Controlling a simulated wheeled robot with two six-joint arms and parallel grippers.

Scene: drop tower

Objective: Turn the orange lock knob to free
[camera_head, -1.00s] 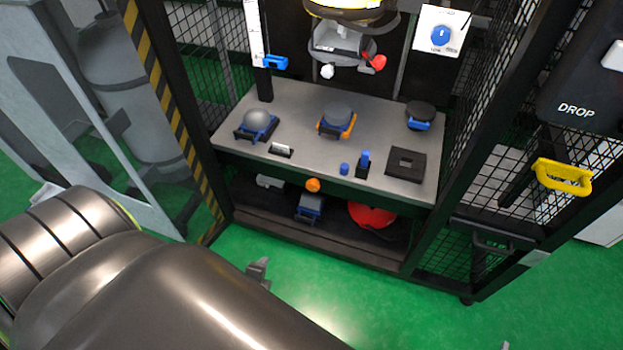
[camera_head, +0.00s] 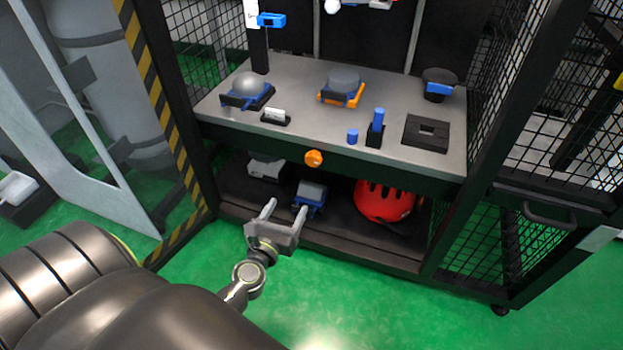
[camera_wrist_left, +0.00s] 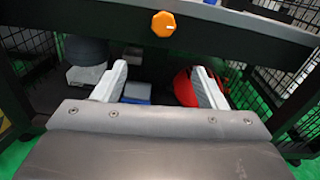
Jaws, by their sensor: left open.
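The orange lock knob (camera_head: 314,158) sits on the dark front edge of the workbench, below the tabletop. It also shows in the left wrist view (camera_wrist_left: 163,24), near the top middle, with a small pale mark on its face. My left gripper (camera_head: 286,207) is open and empty, below and slightly left of the knob in the head view. In the left wrist view its two fingers (camera_wrist_left: 160,80) stand apart, with the knob beyond and above them, not between them. My right gripper does not show.
The grey tabletop (camera_head: 290,125) holds several fixtures, including a blue peg (camera_head: 377,121) and a black square block (camera_head: 426,133). A red helmet (camera_head: 384,200) and a blue-grey block (camera_head: 311,194) lie on the lower shelf. Mesh side panels and a striped post (camera_head: 160,110) flank the bench.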

